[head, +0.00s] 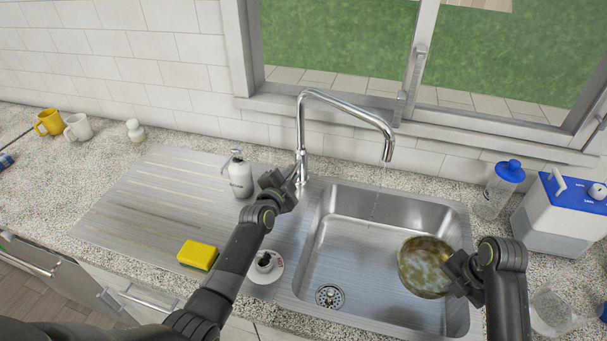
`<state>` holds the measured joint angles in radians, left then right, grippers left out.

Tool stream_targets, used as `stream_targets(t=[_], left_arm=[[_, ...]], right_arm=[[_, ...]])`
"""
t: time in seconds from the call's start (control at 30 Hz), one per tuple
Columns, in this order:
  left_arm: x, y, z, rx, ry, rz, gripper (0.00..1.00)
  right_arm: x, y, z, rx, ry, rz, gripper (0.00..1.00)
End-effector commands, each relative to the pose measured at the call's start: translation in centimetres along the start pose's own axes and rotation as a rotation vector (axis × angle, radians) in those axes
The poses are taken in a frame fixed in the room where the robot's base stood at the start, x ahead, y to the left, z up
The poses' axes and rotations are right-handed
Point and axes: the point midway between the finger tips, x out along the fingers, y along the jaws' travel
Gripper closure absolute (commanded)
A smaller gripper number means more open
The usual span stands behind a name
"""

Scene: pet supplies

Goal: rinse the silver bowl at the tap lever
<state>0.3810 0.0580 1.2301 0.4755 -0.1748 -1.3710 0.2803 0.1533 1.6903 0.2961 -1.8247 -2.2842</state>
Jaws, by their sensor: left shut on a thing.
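The silver bowl (421,252) is in the right part of the sink basin (345,235), tilted, with brownish and pale patches inside. My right gripper (458,274) is at the bowl's right rim; its fingertips are hidden, so I cannot tell whether it is shut on it. The chrome tap (347,101) arches over the basin, its spout (387,150) above and left of the bowl. A faint thin line, perhaps water, runs down below the spout. My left gripper (290,182) is shut on the tap lever at the tap's base; the gripper mostly hides the lever.
A soap bottle (239,178) stands left of the tap. A yellow sponge (198,255) and a small white dish (265,268) lie near my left arm. A blue-lidded bottle (499,188) and a blue-white container (563,218) stand right of the sink. The left drainboard is mostly clear.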

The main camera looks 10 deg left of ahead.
Motion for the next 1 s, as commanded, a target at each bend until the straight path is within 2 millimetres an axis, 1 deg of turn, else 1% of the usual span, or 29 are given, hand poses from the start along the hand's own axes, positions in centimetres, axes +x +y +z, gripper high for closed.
stream_targets(t=[0.03, 0.17, 0.43, 0.57, 0.67, 0.77, 1.0], left_arm=[[0.0, 0.0, 0.0, -0.001, 0.000, 0.001, 0.80], [0.0, 0.0, 0.0, 0.000, 0.000, 0.001, 0.63], [0.0, 0.0, 0.0, 0.000, 0.000, 0.000, 0.62], [-0.5, 0.1, 0.1, 0.000, 0.000, 0.001, 0.62], [-1.3, 0.1, 0.0, 0.000, 0.001, 0.001, 0.62], [-2.5, 0.1, 0.1, -0.001, 0.000, 0.001, 0.62], [-6.0, 0.2, 0.1, 0.000, -0.001, 0.000, 0.62]], right_arm=[[0.0, 0.0, 0.0, 0.000, -0.001, 0.001, 1.00], [0.0, 0.0, 0.0, 0.000, -0.001, 0.001, 1.00], [0.0, 0.0, 0.0, 0.000, -0.001, 0.001, 1.00], [0.0, 0.0, 0.0, 0.000, -0.001, 0.001, 1.00], [0.0, 0.0, 0.0, 0.000, -0.001, 0.001, 1.00], [0.0, 0.0, 0.0, 0.000, -0.001, 0.001, 1.00], [0.5, -0.1, 0.0, 0.000, -0.001, 0.001, 1.00]])
